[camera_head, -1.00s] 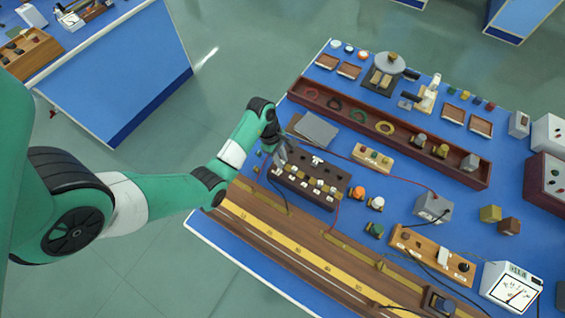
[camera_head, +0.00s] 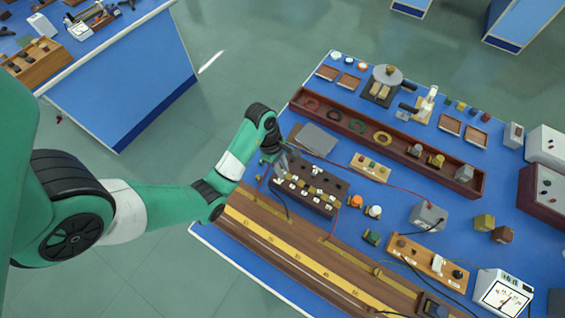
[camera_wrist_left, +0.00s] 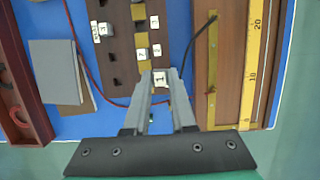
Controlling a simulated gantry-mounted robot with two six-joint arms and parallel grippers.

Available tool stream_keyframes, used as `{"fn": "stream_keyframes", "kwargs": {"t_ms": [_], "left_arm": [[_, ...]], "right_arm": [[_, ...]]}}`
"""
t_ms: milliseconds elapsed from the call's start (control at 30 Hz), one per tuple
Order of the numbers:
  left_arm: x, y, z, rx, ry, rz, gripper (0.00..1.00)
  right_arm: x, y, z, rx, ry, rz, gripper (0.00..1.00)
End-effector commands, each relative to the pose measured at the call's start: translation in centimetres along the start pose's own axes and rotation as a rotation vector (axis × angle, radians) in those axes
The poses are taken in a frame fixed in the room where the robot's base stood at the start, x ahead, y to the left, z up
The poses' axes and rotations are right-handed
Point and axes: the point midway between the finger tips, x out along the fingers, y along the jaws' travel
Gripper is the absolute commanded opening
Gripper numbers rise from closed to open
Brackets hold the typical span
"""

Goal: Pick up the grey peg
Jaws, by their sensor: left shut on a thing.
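My left gripper (camera_head: 281,163) is at the left end of the dark brown plug box (camera_head: 318,205), which has white number labels and brass blocks. In the left wrist view, its two grey fingers (camera_wrist_left: 160,88) are at the edge of the same box (camera_wrist_left: 120,58), on either side of a white label marked 1. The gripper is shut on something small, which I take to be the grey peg. The fingers hide most of it, and I cannot tell whether it still sits in the box. My right gripper is not in view.
A grey plate (camera_head: 316,138) lies behind the box, and a long brown tray (camera_head: 455,178) beyond it. A wooden board with a yellow scale (camera_head: 275,240) lies in front. A black lead (camera_wrist_left: 187,50) and a red lead (camera_wrist_left: 88,60) run close to the gripper.

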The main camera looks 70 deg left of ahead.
Motion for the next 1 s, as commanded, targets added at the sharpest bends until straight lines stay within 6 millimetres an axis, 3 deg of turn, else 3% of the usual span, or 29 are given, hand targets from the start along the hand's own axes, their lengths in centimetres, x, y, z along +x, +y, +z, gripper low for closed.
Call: {"fn": "stream_keyframes", "kwargs": {"t_ms": [33, 67, 200, 400, 1000], "left_arm": [[-2.8, -1.0, 1.4, 0.004, 0.0, -0.002, 0.0], [-3.4, -1.5, 1.9, 0.003, 0.0, -0.002, 0.0], [-3.6, -5.1, 4.2, 0.005, 0.001, -0.003, 0.0], [-4.2, -8.1, 6.3, 0.002, 0.001, -0.001, 0.0], [-5.6, -8.9, 7.2, -0.001, 0.001, -0.001, 0.0]], "right_arm": [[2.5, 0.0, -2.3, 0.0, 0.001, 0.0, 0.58], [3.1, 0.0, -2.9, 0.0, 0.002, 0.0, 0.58], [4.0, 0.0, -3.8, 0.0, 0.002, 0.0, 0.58], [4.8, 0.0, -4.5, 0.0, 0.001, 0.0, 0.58], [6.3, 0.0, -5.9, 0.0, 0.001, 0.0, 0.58]]}}
